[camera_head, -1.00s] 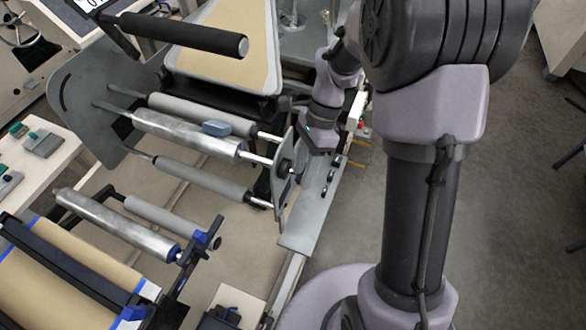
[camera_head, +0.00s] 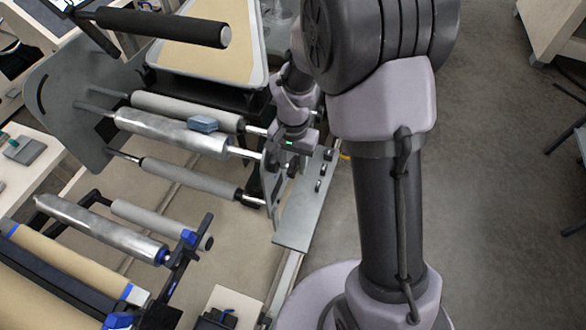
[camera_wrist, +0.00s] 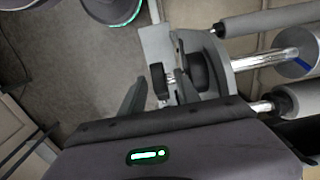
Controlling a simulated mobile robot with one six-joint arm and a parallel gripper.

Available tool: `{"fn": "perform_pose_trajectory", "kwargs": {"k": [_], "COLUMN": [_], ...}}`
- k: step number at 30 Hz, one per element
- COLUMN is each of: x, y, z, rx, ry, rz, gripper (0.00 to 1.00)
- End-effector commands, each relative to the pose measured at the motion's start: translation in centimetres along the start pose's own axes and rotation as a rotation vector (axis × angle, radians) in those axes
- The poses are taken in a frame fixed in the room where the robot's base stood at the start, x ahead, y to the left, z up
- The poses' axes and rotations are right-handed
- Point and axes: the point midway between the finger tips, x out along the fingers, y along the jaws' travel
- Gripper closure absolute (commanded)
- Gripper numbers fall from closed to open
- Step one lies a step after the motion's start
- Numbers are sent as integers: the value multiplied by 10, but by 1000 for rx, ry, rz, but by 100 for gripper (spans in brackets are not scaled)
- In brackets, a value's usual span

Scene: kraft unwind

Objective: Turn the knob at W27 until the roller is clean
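A dark knob (camera_wrist: 195,72) sits at that plate in the wrist view; in the head view my arm's end largely covers this area. My gripper (camera_head: 287,150) is beside the plate. In the wrist view my gripper (camera_wrist: 160,95) has its fingers apart, around or just short of the knob's outer part; contact is unclear. The roller's end (camera_wrist: 300,60) shows a blue mark. No W27 label is readable.
Grey rollers (camera_head: 190,178) run above and below the metal roller. A flat grey ledge (camera_head: 305,215) with small dark fittings lies right of the plate. A dark padded bar (camera_head: 160,27) crosses the upper left. Open floor (camera_head: 490,200) lies to the right.

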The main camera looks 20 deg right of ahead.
Motion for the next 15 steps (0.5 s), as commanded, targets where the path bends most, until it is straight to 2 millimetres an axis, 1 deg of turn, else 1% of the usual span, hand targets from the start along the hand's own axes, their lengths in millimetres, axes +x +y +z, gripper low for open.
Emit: {"fn": "perform_pose_trajectory", "kwargs": {"k": [1, 4, 13, 15], "x": [8, 15, 17, 17], "y": [0, 0, 0, 0], "z": [0, 0, 0, 0], "rx": [0, 0, 1, 1], "ry": [-2, -1, 0, 0], "rz": [1, 0, -1, -1], "gripper": [62, 62, 62, 76]}}
